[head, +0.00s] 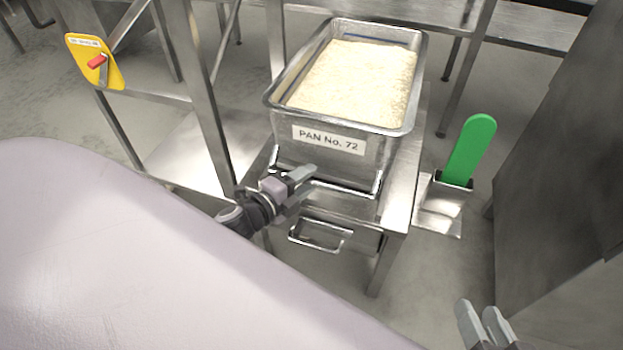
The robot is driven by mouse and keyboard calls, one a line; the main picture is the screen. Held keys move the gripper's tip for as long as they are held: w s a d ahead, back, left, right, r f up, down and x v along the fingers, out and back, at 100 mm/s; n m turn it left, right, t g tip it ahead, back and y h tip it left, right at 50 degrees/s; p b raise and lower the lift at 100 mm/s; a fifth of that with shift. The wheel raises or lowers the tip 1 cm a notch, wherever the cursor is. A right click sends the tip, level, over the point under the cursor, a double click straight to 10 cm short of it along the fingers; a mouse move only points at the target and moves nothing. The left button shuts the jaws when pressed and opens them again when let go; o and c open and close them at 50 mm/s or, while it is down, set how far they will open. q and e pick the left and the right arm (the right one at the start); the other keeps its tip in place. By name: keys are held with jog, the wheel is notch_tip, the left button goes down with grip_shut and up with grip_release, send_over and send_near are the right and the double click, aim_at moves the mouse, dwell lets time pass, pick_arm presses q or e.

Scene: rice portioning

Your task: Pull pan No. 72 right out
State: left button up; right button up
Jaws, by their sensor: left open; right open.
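Pan No. 72 (388,150) is a deep steel pan of pale rice with a white label on its front wall. It sits on a steel stand (405,190) in the head view's upper middle. A bar handle (345,189) runs along the low front of the pan. My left gripper (306,183) is open at the left part of this handle, in front of the pan. I cannot tell whether its fingers touch or straddle the bar. My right gripper (484,322) is open and apart from everything, at the bottom right edge.
A drawer handle (318,238) sits below the pan. A green-handled tool (470,148) stands in a steel holder (441,202) to the right. A dark steel cabinet (560,170) stands far right. A yellow plate with a red switch (97,62) is at upper left.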

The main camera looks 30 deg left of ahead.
pick_arm(q)
jog(key=shift+x, duration=1.05)
grip_shut()
jog(key=shift+s, duration=0.1)
